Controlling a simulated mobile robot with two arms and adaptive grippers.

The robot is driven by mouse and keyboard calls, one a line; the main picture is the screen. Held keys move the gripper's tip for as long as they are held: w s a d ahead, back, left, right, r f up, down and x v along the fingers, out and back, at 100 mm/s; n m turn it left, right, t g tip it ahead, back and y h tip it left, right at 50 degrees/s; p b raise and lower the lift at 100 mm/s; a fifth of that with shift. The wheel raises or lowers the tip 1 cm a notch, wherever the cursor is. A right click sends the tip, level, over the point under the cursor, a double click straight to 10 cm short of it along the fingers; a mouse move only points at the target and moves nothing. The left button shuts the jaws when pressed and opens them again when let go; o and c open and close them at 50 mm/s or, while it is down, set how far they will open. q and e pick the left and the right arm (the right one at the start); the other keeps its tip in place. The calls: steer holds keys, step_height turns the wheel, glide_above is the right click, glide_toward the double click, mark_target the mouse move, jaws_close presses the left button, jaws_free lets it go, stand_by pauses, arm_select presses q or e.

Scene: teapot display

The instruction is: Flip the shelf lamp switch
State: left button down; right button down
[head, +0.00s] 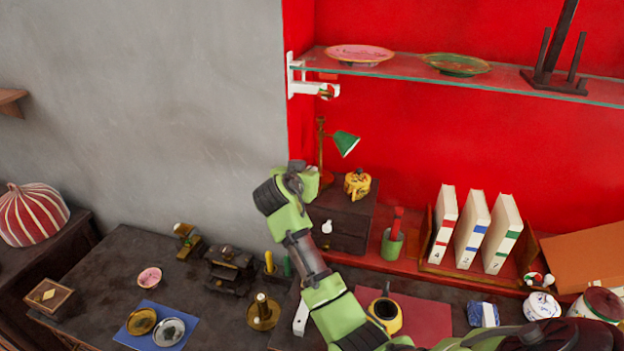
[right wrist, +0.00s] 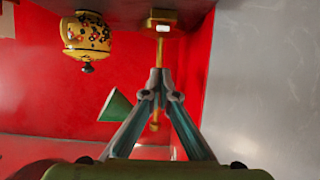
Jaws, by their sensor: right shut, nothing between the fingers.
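The shelf lamp has a green shade (head: 346,143) on a thin brass stem and stands on a small dark drawer cabinet (head: 345,222). My right gripper (head: 312,178) is raised at the cabinet's left top edge, by the lamp's foot, and hides part of it. The right wrist view is upside down. There the shut, empty fingertips (right wrist: 158,88) point at the brass lamp base (right wrist: 160,18), which carries a small white switch (right wrist: 163,28). The tips look a little short of the switch; I see no contact. The green shade (right wrist: 115,106) shows left of the fingers. My left gripper is out of view.
A yellow patterned pot (head: 357,184) stands on the cabinet right of the lamp; it also shows in the wrist view (right wrist: 87,37). A glass shelf (head: 400,66) with plates hangs above. The grey wall (head: 200,120) is close on the left. Books (head: 470,235) stand farther right.

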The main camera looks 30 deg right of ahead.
steer(key=shift+x, duration=0.95)
step_height(320, 180, down, 2)
steer(key=shift+d+f+p, duration=0.15)
steer(key=shift+f+p, duration=0.1)
steer(key=shift+p, duration=0.55)
steer(key=shift+s+a+f, duration=0.1)
steer(key=shift+a+f, duration=0.15)
steer(key=shift+f, duration=0.5)
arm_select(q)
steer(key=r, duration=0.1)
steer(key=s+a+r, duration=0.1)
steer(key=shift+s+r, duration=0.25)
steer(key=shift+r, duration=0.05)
arm_select(e)
steer(key=shift+f, duration=0.1)
